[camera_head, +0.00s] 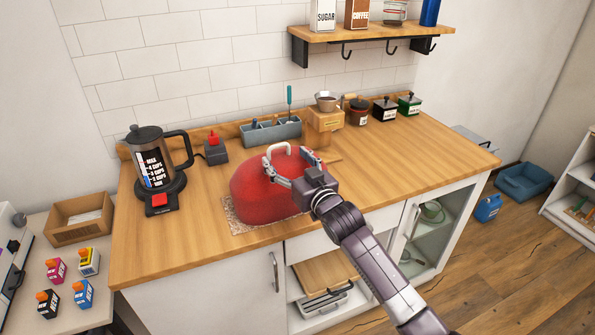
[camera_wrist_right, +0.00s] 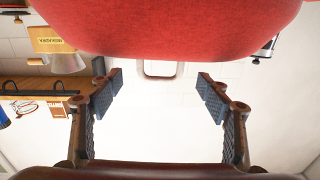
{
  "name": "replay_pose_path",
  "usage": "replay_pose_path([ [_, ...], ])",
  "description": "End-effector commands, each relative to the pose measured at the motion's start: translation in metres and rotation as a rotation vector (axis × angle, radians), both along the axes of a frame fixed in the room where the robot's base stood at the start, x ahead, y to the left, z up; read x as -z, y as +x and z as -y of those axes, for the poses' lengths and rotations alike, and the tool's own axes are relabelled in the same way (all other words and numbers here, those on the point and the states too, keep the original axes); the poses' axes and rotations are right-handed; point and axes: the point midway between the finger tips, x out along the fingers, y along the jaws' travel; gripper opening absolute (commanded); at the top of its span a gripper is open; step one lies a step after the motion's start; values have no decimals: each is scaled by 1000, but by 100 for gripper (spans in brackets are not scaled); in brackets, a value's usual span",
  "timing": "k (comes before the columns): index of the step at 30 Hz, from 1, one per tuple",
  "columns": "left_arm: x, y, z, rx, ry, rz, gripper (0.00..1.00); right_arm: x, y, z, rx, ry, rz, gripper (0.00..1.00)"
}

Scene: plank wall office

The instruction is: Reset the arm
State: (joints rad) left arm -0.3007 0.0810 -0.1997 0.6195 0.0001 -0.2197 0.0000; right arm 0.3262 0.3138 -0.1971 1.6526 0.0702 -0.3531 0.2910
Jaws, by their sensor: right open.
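My right gripper (camera_head: 292,168) is in front of and over the right side of a large red rounded object (camera_head: 262,195) on the wooden counter. Its jaws are open with nothing between the pads; they also show in the right wrist view (camera_wrist_right: 160,86). A pale handle (camera_head: 280,149) stands on top of the red object, close to the fingers, and I cannot tell whether they touch it. In the right wrist view the red object (camera_wrist_right: 165,25) fills the top edge, with the handle (camera_wrist_right: 160,70) below it, beyond the fingertips. My left gripper is not in view.
The counter (camera_head: 190,245) holds a coffee press (camera_head: 152,160) at left, a blue-grey tool holder (camera_head: 270,131), and several jars at the back right. A wall shelf (camera_head: 370,36) hangs above. The front left of the counter is clear. A side table (camera_head: 60,275) carries small bottles.

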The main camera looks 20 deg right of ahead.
Motion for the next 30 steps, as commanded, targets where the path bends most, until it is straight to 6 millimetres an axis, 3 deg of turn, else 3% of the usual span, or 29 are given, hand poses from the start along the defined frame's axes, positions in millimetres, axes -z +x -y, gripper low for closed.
replay_pose_path([
  [9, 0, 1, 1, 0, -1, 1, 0, 0, -53, 6, -1, 0, 0, 71],
  [20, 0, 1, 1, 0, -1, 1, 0, 2, -71, 8, 0, -1, -6, 71],
  [23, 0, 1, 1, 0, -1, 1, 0, 21, -81, 4, 6, -8, -61, 71],
  [26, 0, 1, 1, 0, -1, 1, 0, 63, -109, -4, 16, -29, -191, 71],
  [30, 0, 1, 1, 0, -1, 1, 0, 137, -179, -15, 28, -76, -459, 71],
])
